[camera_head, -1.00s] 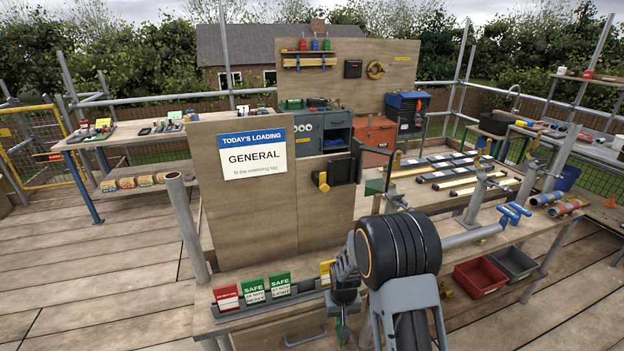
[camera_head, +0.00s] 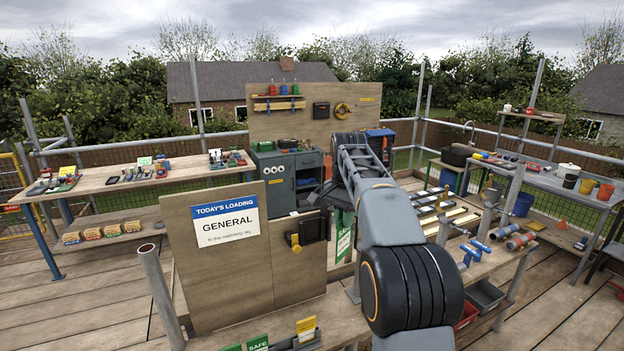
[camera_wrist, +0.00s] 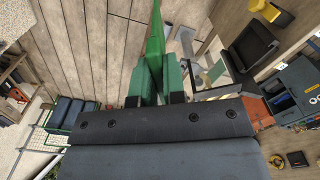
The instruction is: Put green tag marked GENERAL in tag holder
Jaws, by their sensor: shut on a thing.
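My gripper (camera_wrist: 157,82) is shut on a green tag (camera_wrist: 155,42), seen nearly edge-on in the wrist view. In the head view the green tag (camera_head: 343,243), with a white panel, shows beside my arm; its wording is too small to read. My fingertips are hidden there. A sign (camera_head: 225,218) on the plywood board reads TODAY'S LOADING, GENERAL. A black box-like holder (camera_head: 314,229) with a yellow knob beside it is on the board, left of the tag. It also shows in the wrist view (camera_wrist: 253,46), right of the tag and apart from it. I cannot tell whether this is the tag holder.
Other tags, including a yellow one (camera_head: 306,329) and a green one (camera_head: 258,342), stand in the front rack. The plywood board (camera_head: 185,270) and a steel post (camera_head: 160,298) rise at the left. A grey cabinet (camera_head: 275,188) is behind.

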